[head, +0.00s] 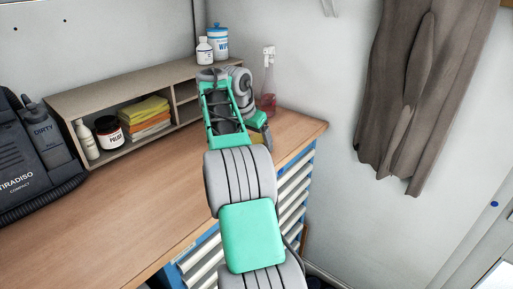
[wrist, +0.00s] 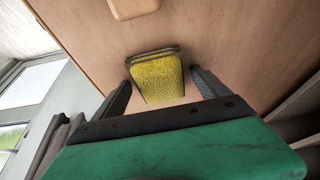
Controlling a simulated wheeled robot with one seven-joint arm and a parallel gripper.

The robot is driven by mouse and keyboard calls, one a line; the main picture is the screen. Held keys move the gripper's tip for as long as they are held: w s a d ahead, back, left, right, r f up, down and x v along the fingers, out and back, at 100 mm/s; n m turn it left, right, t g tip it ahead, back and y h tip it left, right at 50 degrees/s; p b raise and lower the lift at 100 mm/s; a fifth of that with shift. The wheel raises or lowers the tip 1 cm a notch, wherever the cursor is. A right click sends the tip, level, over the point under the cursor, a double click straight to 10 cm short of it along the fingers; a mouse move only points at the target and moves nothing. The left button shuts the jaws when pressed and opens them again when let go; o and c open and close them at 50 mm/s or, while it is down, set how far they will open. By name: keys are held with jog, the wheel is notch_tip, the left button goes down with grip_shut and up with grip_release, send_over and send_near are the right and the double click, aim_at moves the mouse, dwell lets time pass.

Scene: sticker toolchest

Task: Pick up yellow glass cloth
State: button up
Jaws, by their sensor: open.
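A folded yellow cloth (wrist: 160,78) with a rough, speckled face and a darker layered edge lies on the wooden worktop in the wrist view. My gripper (wrist: 161,80) is open, with one dark finger on each side of the cloth. Gaps show between the fingers and the cloth. In the head view my arm hides most of the gripper and this cloth; a small yellow patch (head: 257,120) shows beside the wrist. A separate stack of yellow and orange cloths (head: 146,112) sits in the shelf.
The wooden shelf unit (head: 75,98) stands along the wall, holding a white bottle (head: 87,140) and a polish jar (head: 109,132). A wipes tub (head: 218,42) is on top. A reddish spray bottle (head: 267,80) stands behind my wrist. The worktop's middle (head: 150,205) is clear.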

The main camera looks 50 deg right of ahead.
jog(key=shift+r, duration=0.1)
jog(key=shift+c, duration=0.5)
jog(key=c, duration=1.3)
jog(key=shift+c, duration=0.2)
jog(key=shift+r, duration=0.1)
